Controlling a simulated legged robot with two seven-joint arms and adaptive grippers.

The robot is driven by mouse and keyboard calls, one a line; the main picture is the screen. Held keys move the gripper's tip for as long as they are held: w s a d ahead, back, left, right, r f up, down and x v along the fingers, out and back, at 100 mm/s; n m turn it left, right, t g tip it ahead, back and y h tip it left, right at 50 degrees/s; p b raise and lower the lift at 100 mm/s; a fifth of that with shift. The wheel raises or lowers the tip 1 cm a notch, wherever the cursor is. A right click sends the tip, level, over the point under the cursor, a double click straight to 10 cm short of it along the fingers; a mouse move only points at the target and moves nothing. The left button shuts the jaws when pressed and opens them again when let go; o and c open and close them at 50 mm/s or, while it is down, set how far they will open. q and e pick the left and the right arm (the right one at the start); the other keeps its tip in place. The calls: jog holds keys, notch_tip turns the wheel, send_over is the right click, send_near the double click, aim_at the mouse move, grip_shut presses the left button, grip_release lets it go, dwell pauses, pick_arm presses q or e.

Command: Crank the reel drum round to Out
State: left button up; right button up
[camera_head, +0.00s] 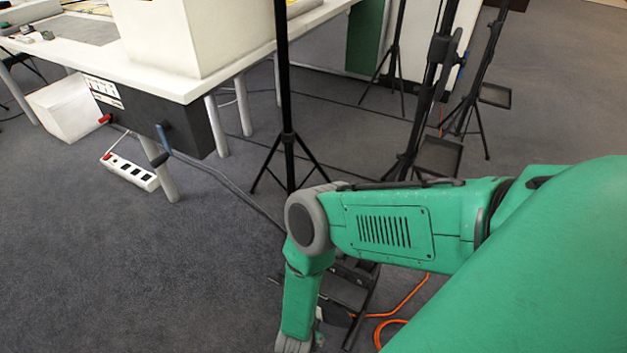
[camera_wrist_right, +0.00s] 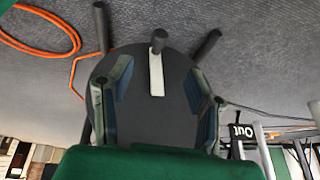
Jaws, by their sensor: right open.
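The reel drum (camera_wrist_right: 180,109) is a dark round disc facing the camera in the right wrist view. A pale crank bar (camera_wrist_right: 156,76) lies on it, pointing to the top of the picture, with a dark handle knob (camera_wrist_right: 158,41) at its end. An upside-down "Out" label (camera_wrist_right: 242,131) shows right of the drum. My right gripper (camera_wrist_right: 156,84) is open, one finger on each side of the crank bar, with no visible hold on it. In the head view my right forearm reaches down and its gripper is out of frame. My left gripper is not in view.
An orange cable (camera_head: 406,301) lies on the carpet beside dark stand parts below my arm. Black tripod stands (camera_head: 288,140) rise beyond the arm. A white table (camera_head: 225,84) with a black box (camera_head: 160,119) under it is at the upper left. A power strip (camera_head: 131,171) hangs or lies near it. Carpet at left is clear.

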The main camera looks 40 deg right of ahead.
jog(key=b+x, duration=0.5)
jog(key=x, duration=0.6)
jog(key=shift+s, duration=0.1)
jog(key=shift+w+d+f+b, duration=0.25)
jog(key=shift+f+b, duration=0.4)
grip_shut()
